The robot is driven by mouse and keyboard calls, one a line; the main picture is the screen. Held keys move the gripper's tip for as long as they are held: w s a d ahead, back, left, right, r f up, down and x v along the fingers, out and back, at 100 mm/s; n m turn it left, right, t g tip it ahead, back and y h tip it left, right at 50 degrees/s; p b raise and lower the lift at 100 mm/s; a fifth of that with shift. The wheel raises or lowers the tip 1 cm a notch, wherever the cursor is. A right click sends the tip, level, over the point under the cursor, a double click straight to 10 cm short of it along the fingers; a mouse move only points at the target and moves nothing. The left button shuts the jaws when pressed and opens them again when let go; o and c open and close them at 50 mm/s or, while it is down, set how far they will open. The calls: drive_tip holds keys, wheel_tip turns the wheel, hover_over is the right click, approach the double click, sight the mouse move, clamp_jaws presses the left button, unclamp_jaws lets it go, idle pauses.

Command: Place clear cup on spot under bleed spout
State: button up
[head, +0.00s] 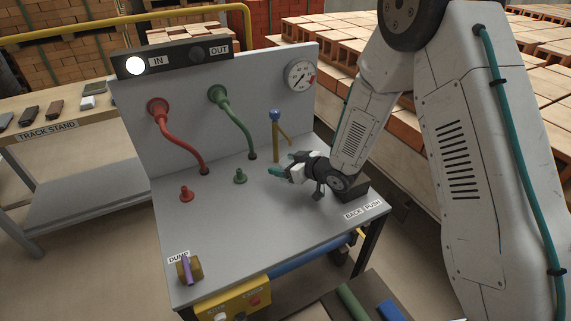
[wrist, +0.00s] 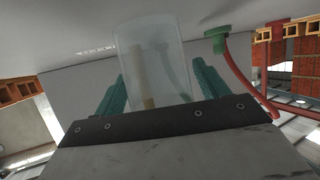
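The clear cup (wrist: 150,62) stands out in the wrist view between the teal fingers of my gripper (wrist: 160,82), with a finger against each side. In the head view my gripper (head: 281,172) is low over the right part of the grey bench, just right of the bleed spout. I cannot make the cup out clearly there. The bleed spout (head: 276,142) is a brass pipe with a blue cap and a slanted side branch. A brass-coloured pipe also shows through the cup in the wrist view. The spot under the spout is not clearly visible.
The grey bench (head: 225,222) carries a red hose (head: 180,140), a green hose (head: 236,125), a red and a green stub, and a dump valve (head: 188,268). A gauge (head: 300,75) is on the back panel. The bench's front middle is clear.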

drive_tip(key=shift+r, duration=0.25)
drive_tip(key=v, duration=1.2)
idle(1.9)
